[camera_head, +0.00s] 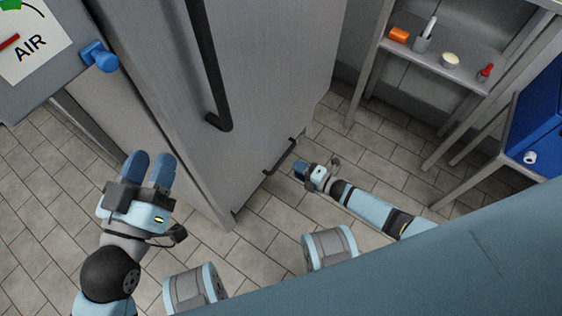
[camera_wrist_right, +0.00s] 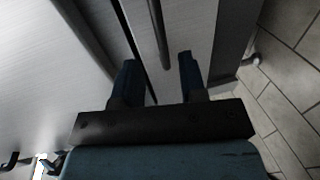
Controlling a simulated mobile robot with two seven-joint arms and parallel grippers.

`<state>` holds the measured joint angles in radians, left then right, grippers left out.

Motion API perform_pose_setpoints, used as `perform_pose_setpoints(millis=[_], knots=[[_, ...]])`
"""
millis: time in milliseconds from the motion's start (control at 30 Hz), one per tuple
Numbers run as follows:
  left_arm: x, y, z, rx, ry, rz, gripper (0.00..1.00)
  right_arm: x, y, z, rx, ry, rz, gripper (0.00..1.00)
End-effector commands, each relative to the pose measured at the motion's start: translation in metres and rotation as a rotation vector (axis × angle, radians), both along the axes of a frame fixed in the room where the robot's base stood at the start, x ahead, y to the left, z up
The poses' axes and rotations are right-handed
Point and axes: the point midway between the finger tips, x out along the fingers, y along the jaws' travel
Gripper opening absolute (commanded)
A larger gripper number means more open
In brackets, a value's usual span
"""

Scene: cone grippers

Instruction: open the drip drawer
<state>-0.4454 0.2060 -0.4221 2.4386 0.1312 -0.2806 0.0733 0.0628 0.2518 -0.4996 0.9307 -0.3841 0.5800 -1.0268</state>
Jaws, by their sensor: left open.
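The drip drawer's black bar handle (camera_head: 281,157) is low on the tall grey cabinet front in the head view. My right gripper (camera_head: 299,170) is down near the floor, just beside this handle. In the right wrist view its two fingers (camera_wrist_right: 157,80) are apart. A dark bar (camera_wrist_right: 158,35) runs ahead of the gap between them, probably the handle; I cannot tell whether it touches a finger. The drawer looks flush with the cabinet. My left gripper (camera_head: 148,165) is open and empty, in front of the cabinet's left side.
A long black door handle (camera_head: 208,75) hangs above on the cabinet (camera_head: 270,70). An AIR gauge panel (camera_head: 35,50) with a blue knob (camera_head: 100,57) is at the upper left. A shelf (camera_head: 445,65) with small items and a blue box (camera_head: 540,115) stand right. Tiled floor (camera_head: 375,165) between is clear.

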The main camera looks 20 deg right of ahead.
Motion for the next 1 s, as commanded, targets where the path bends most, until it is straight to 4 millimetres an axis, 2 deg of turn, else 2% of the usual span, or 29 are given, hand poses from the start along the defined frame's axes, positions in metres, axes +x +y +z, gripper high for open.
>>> perform_pose_setpoints(millis=[33,100,333,500,800,833,967,1000], knots=[[0.000,0.000,-0.010,0.008,0.014,-0.005,0.45,0.011,0.007,-0.006,0.002,-0.002,-0.001,0.38],[0.001,-0.001,-0.017,0.018,0.035,-0.012,0.45,0.022,0.017,-0.008,0.001,-0.002,-0.001,0.38],[0.001,-0.003,-0.036,0.052,0.093,-0.032,0.45,0.050,0.039,-0.015,0.001,0.000,-0.001,0.38],[0.001,-0.003,-0.042,0.063,0.116,-0.041,0.45,0.060,0.046,-0.017,0.001,0.001,-0.001,0.38],[0.001,-0.003,-0.043,0.064,0.120,-0.042,0.45,0.061,0.047,-0.016,0.001,0.002,-0.001,0.38],[0.001,-0.003,-0.043,0.064,0.120,-0.042,0.45,0.061,0.047,-0.016,0.001,0.002,-0.001,0.34],[0.001,-0.003,-0.043,0.064,0.120,-0.042,0.45,0.061,0.047,-0.016,0.001,0.002,-0.001,0.04],[0.001,-0.004,-0.043,0.064,0.120,-0.042,0.45,0.061,0.047,-0.016,0.001,0.002,-0.001,0.00]])
